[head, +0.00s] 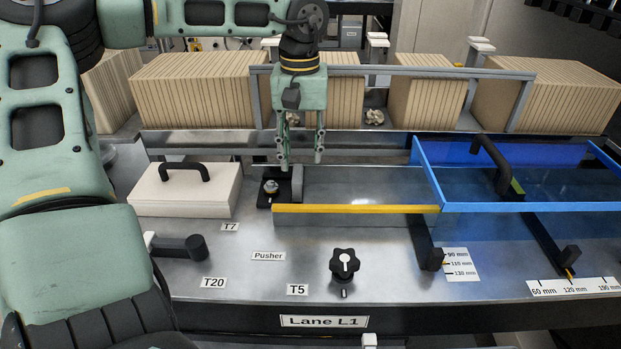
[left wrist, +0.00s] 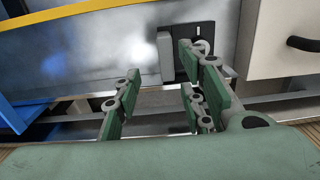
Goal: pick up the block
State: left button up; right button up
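The block is not labelled. A cream block (head: 185,192) with a black arched handle (head: 184,171) sits on the metal deck at the left; it also shows at the right of the left wrist view (left wrist: 276,55). A small grey upright piece (head: 297,184) stands on a black pusher base (head: 273,193) with a round knob, and shows in the left wrist view (left wrist: 166,57). My left gripper (head: 302,155) points down, open, above and behind the pusher, to the right of the cream block. Its fingers (left wrist: 158,100) have nothing between them. My right gripper is out of view.
A yellow-edged rail (head: 354,209) bounds the channel to the right of the pusher. A blue transparent guard (head: 520,206) with a black handle stands right. A star knob (head: 344,264) and a lever (head: 180,246) rise from the front deck. Kraft stacks (head: 195,90) line the back.

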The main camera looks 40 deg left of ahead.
aim_at(298, 173)
pick_arm(q)
jog(key=f, duration=0.1)
jog(key=s+f+p, duration=0.1)
jog(key=f+p, duration=0.1)
jog(key=shift+s+a+f, duration=0.2)
jog(key=shift+s+f, duration=0.15)
jog(key=shift+s, duration=0.05)
jog(key=shift+w+f, duration=0.2)
jog(key=shift+f, duration=0.4)
jog(key=shift+w+f, duration=0.2)
jog(key=shift+f, duration=0.55)
jog(key=shift+s, duration=0.1)
jog(key=c, duration=0.9)
grip_shut()
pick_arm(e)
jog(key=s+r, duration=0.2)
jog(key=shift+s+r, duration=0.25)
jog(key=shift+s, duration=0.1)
